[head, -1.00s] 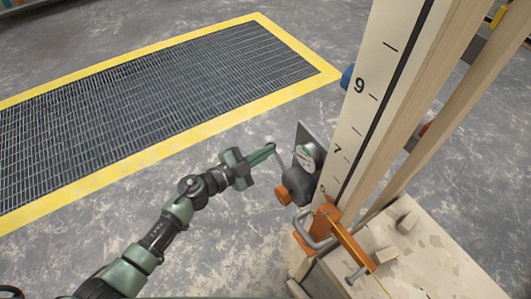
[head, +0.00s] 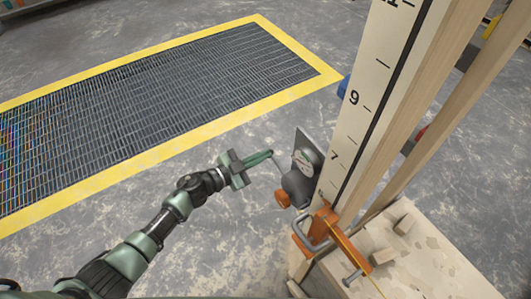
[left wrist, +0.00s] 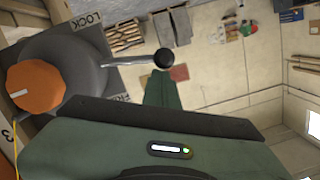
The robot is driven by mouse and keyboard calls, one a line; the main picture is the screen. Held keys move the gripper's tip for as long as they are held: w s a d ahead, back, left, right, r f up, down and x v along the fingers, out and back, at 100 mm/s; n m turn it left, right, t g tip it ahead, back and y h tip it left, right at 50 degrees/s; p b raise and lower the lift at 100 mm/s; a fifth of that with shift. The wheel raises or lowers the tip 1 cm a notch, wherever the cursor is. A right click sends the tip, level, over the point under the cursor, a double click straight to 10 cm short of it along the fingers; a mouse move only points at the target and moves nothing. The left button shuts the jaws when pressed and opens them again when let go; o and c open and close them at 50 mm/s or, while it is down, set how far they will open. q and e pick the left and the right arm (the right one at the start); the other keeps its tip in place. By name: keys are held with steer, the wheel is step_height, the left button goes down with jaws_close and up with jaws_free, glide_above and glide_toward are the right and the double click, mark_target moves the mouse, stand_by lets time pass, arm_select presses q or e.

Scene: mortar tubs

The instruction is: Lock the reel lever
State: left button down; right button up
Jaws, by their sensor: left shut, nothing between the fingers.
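The grey reel (head: 299,187) with an orange knob (head: 282,199) is mounted beside the post; the knob also shows in the left wrist view (left wrist: 35,88). The reel lever (left wrist: 135,60) is a thin metal rod with a black ball end (left wrist: 163,58). It points away from the knob, below the "LOCK" label (left wrist: 87,22) in the left wrist view. A second label (left wrist: 120,97) is partly hidden by my gripper. My left gripper (head: 269,154) is shut and empty, with its tips close to the lever's ball end. I cannot tell whether they touch. My right gripper is out of view.
A tall numbered board (head: 372,75) on a wooden post stands right of the reel. An orange clamp (head: 344,246) with a metal handle is at its foot on a wooden base (head: 435,262). A yellow-edged floor grate (head: 160,95) lies behind; the floor left is clear.

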arm_select(q)
step_height(320, 180, down, 4)
steer(key=w+n+g, duration=0.1)
steer(key=n, duration=0.4)
step_height(320, 180, up, 5)
steer(key=a+p, duration=0.2)
steer(key=p, duration=0.2)
steer(key=a+f+b+v, duration=0.1)
steer(key=v, duration=0.8)
steer(key=shift+w+f+h, duration=0.25)
steer(key=shift+w+h, duration=0.1)
steer(key=shift+h, duration=0.05)
